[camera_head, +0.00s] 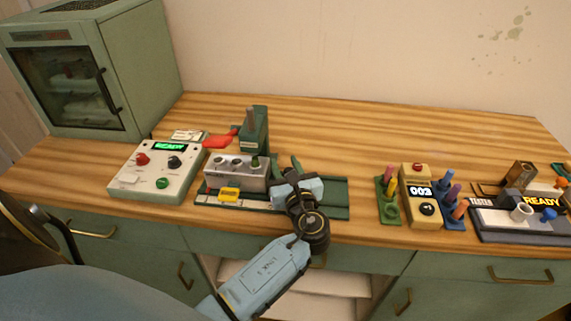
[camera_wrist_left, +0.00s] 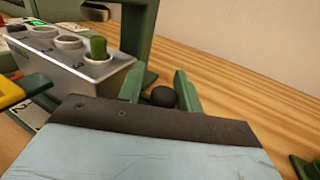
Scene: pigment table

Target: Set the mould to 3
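The mould (camera_head: 236,172) is a silver block with several round holes in its top, on a long green base (camera_head: 335,198). It also shows at the left of the left wrist view (camera_wrist_left: 75,60), with a green peg (camera_wrist_left: 98,47) in its right-hand hole. A yellow block (camera_head: 229,194) sits in front of it over a pale number strip (camera_head: 207,200). My left gripper (camera_head: 289,168) is just right of the mould. Its two green fingers stand apart in the left wrist view (camera_wrist_left: 160,88), with a black knob (camera_wrist_left: 163,97) between them; contact cannot be told. My right gripper is out of view.
A green press (camera_head: 256,130) with a red handle (camera_head: 219,139) rises behind the mould. A control box (camera_head: 155,172) reading READY stands left. A yellow counter box (camera_head: 420,195) showing 003, peg racks (camera_head: 388,200) and a tester (camera_head: 518,220) stand right. The back of the wooden table (camera_head: 350,130) is clear.

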